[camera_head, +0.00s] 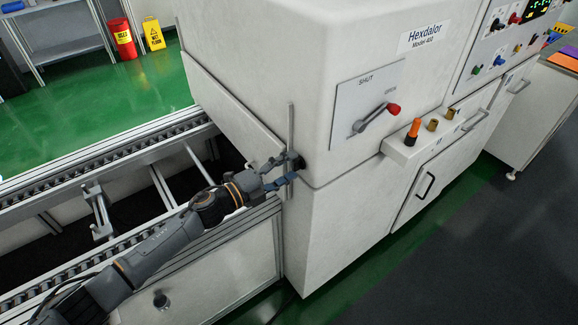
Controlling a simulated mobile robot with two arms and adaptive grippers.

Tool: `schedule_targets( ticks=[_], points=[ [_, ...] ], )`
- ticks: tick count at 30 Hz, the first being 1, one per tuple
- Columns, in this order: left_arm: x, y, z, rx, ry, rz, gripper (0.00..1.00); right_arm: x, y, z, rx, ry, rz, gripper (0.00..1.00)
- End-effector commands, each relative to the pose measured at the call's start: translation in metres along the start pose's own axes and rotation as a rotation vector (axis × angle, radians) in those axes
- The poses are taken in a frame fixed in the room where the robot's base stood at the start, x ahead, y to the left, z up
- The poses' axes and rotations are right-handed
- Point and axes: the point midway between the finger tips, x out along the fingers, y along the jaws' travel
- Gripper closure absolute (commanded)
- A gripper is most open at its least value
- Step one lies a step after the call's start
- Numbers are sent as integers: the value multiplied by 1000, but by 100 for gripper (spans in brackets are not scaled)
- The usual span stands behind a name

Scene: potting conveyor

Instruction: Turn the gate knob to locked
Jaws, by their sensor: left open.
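My left gripper (284,171) is open at the front corner of the white machine. Its two blue-grey fingers point right, at a dark round knob (299,163) beside a thin upright metal plate (291,130). The fingers hide part of the knob and the plate's lower end. I cannot tell whether they touch the knob, and I see no lock mark there. A second round metal knob (161,299) is on the conveyor's side panel, lower left. I cannot tell from any label which is the gate knob. My right gripper is out of view.
The machine (242,130) carries a SHUT/OPEN panel with a red-tipped lever (376,117) pointing right. Beside it is a ledge with an orange-handled item (413,132). A roller conveyor (110,163) runs along the left. Dark floor (450,260) is clear at lower right.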

Motion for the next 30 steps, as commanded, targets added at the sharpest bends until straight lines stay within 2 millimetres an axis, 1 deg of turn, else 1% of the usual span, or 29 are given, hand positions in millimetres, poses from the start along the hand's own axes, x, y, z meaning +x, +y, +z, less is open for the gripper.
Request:
schedule_targets(
  ticks=[5,9,12,15,18,21,30],
  points=[
    [-34,2,1,0,-2,4,42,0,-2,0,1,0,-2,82],
    [-65,2,0,-1,-1,4,42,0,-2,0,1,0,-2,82],
    [-84,1,0,-1,-1,3,42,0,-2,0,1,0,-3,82],
    [-98,1,0,-2,-1,2,42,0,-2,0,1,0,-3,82],
    [-108,1,0,-2,-1,1,42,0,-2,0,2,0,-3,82],
    [-112,0,0,-1,-1,1,42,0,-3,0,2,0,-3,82],
    [-113,0,0,0,0,0,42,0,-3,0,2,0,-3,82]
  ],
)
